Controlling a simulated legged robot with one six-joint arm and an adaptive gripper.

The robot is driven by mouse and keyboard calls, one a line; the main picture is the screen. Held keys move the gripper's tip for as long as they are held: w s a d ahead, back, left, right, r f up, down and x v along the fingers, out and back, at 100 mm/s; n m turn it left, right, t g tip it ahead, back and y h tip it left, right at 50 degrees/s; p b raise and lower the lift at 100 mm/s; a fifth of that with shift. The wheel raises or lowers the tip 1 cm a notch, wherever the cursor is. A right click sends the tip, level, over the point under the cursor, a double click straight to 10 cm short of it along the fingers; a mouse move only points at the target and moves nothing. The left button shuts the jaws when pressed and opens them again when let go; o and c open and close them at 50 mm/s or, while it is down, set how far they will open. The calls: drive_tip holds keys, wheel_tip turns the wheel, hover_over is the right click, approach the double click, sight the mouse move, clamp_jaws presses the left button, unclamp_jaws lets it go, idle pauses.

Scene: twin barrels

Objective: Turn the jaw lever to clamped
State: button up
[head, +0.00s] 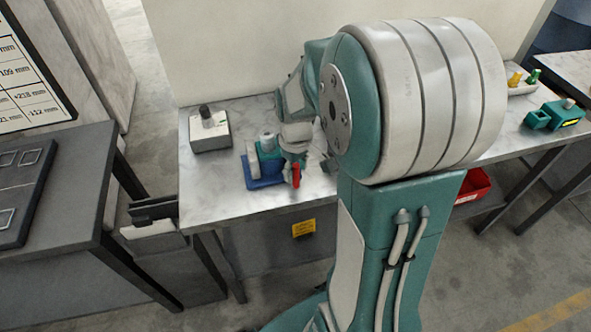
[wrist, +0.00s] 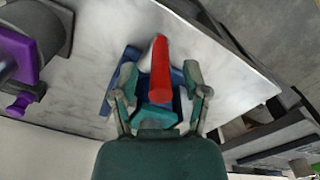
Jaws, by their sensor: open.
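The jaw lever is a red bar (wrist: 161,68); its red end also shows in the head view (head: 296,175). It belongs to a small fixture with a blue base (head: 264,183) on the marble-topped table. In the wrist view the blue base (wrist: 108,95) shows behind my fingers. My gripper (wrist: 160,76) is open, with one finger on each side of the red lever and a visible gap on both sides. In the head view my gripper (head: 297,150) is over the fixture and partly hides it. The lever's pivot is hidden.
A white box with a black knob (head: 210,132) stands left of the fixture on the table (head: 225,205). A grey and purple object (wrist: 25,70) is at the left of the wrist view. A red bin (head: 473,186) sits below right. Bare tabletop lies around the fixture.

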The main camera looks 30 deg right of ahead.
drive_tip(key=shift+f, duration=0.35)
clamp_jaws()
drive_tip(key=d+y, duration=0.1)
drive_tip(key=t+y, duration=0.1)
drive_tip(key=y, duration=0.1)
drive_tip(key=shift+s+d+f, duration=0.15)
drive_tip(key=shift+s+d, duration=0.2)
drive_tip(key=y, duration=0.1)
drive_tip(key=d+y, duration=0.1)
drive_tip(key=y, duration=0.1)
drive_tip(key=d+f+t+y, duration=0.1)
drive_tip(key=shift+s+f+y, duration=0.1)
drive_tip(key=shift+s+y, duration=0.15)
drive_tip(key=shift+y, duration=0.05)
drive_tip(key=y, duration=0.1)
drive_tip(key=d+f+t+y, duration=0.1)
drive_tip(key=y, duration=0.1)
drive_tip(key=shift+s+f, duration=0.15)
drive_tip(key=shift+f, duration=0.05)
drive_tip(key=shift+s+d+f+t+y, duration=0.15)
drive_tip(key=shift+f+t+y, duration=0.15)
drive_tip(key=shift+y, duration=0.45)
drive_tip(key=shift+w+d+f+t+y, duration=0.1)
drive_tip(key=shift+f+t+y, duration=0.15)
drive_tip(key=shift+y, duration=0.5)
